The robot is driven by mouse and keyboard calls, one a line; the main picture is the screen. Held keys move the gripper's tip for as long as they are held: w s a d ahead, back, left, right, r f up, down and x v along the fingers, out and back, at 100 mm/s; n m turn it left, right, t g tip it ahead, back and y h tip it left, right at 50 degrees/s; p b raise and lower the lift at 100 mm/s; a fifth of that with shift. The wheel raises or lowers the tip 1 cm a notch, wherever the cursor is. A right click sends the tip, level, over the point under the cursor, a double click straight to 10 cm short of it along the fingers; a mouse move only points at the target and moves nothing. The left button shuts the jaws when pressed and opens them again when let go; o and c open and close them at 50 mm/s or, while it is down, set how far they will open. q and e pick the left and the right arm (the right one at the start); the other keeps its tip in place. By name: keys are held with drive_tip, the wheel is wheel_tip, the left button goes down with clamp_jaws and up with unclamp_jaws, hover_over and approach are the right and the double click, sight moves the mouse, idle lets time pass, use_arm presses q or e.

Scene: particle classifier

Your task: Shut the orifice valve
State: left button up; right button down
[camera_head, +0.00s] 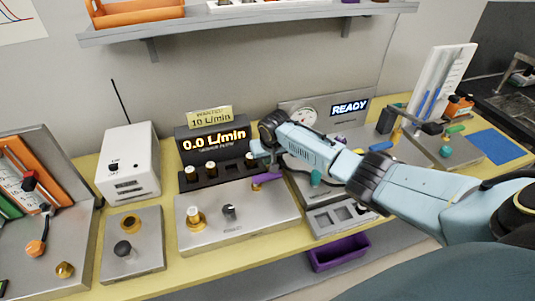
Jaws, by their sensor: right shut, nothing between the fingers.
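A grey metal panel (240,219) lies on the yellow bench in front of a dark flow display (216,143) reading 0.0 L/min. The panel carries a brass and white knob (195,218), a dark-topped silver knob (229,211) and a purple lever (266,178) at its back right. I cannot read a label that tells which part is the orifice valve. My right gripper (257,152) is shut and empty, just above and behind the purple lever; I cannot tell whether they touch. My right arm covers part of the bench at right. My left gripper is not in view.
A white box (129,160) with a black antenna stands left of the display. A READY display (349,107) with a round gauge (304,116) stands behind my right arm. A purple tray (338,251) sits at the front, and a shelf (250,20) hangs above.

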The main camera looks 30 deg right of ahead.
sight(267, 179)
drive_tip(key=shift+s+a+r+p, duration=0.15)
drive_tip(key=shift+s+p, duration=0.1)
drive_tip(key=shift+s, duration=0.25)
drive_tip(key=shift+s+r+p, duration=0.1)
drive_tip(key=shift+s+p, duration=0.1)
drive_tip(key=shift+s, duration=0.3)
drive_tip(key=shift+s+a+f, duration=0.1)
drive_tip(key=shift+s+a, duration=0.1)
drive_tip(key=shift+s, duration=0.4)
drive_tip(key=shift+p, duration=0.35)
